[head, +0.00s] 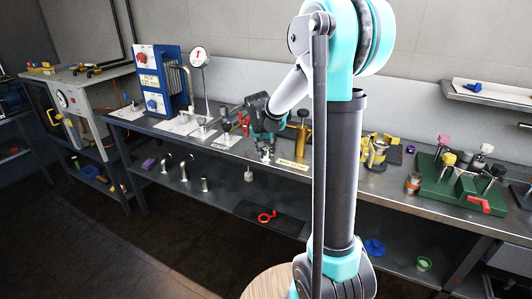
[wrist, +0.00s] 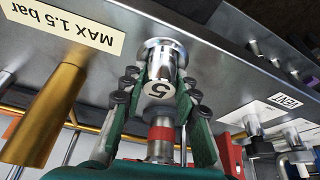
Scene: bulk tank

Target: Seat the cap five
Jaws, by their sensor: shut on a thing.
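Cap five is a bright chrome cylinder with a "5" on its end face (wrist: 158,89). In the wrist view it sits between the green fingertips of my gripper (wrist: 160,82), which is shut on it. A round chrome flange (wrist: 163,44) lies at the cap's far end, against the steel bench top. I cannot tell whether the flange belongs to the cap or to a fitting below, or whether the two are fully together. In the head view my gripper (head: 265,140) is low over the bench, and the cap's details are too small to tell.
A brass cylinder (wrist: 48,110) stands beside the gripper, near a "MAX 1.5 bar" label (wrist: 66,28). Metal fittings and a "VENT" label (wrist: 284,100) are on the other side. A green rack (head: 455,185) stands at the right of the bench. A red ring-shaped piece (head: 266,216) lies on the lower shelf.

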